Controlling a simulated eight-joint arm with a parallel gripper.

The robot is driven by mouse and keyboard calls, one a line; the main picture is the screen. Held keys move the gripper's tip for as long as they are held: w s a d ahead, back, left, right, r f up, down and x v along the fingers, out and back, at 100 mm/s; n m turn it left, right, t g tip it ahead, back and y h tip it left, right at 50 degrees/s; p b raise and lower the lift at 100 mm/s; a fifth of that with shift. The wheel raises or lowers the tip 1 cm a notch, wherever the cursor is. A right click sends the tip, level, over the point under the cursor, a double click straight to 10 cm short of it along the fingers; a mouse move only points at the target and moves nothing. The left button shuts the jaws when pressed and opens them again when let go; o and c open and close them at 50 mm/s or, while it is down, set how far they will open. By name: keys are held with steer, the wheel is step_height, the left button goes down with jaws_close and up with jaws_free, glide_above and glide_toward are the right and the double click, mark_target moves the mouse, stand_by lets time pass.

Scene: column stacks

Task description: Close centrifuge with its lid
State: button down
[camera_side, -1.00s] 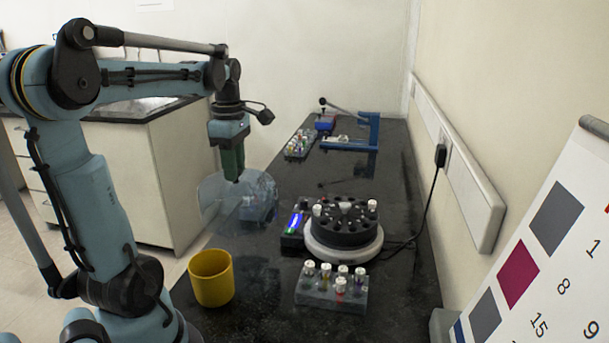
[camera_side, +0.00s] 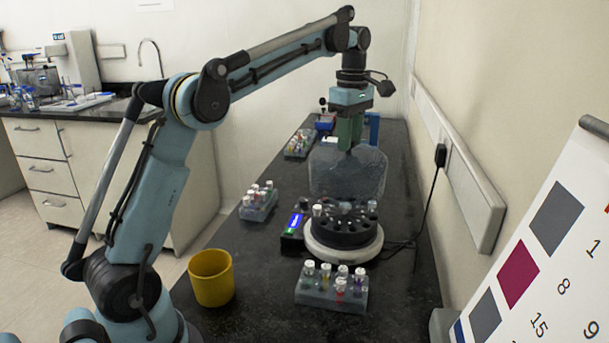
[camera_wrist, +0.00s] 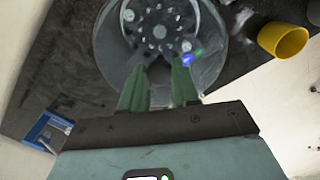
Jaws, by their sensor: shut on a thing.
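The centrifuge (camera_side: 342,244) has a black rotor with holes, a pale round base and a lit blue display, and stands on the black bench. White-capped tubes sit in its rotor. The lid (camera_side: 347,175) is clear and dome-like. My gripper (camera_side: 349,148) is shut on the top of the lid and holds it just above the rotor, its lower edge close to the rotor's back part. In the wrist view, the green fingers (camera_wrist: 160,62) hold the lid, and the rotor (camera_wrist: 160,25) shows through it. Whether the lid touches the rotor cannot be told.
A tube rack (camera_side: 332,288) stands in front of the centrifuge, another rack (camera_side: 258,202) to its left, and a third rack (camera_side: 299,144) farther back. A yellow cup (camera_side: 211,278) stands at the front left. A blue device (camera_side: 372,125) is behind, and a power strip (camera_side: 459,160) is on the wall.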

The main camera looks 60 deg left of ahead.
mark_target(349, 154)
steer(key=shift+f, duration=3.1)
stand_by(0.6)
steer(key=shift+f, duration=2.7)
steer(key=shift+c, duration=1.3)
jaws_free()
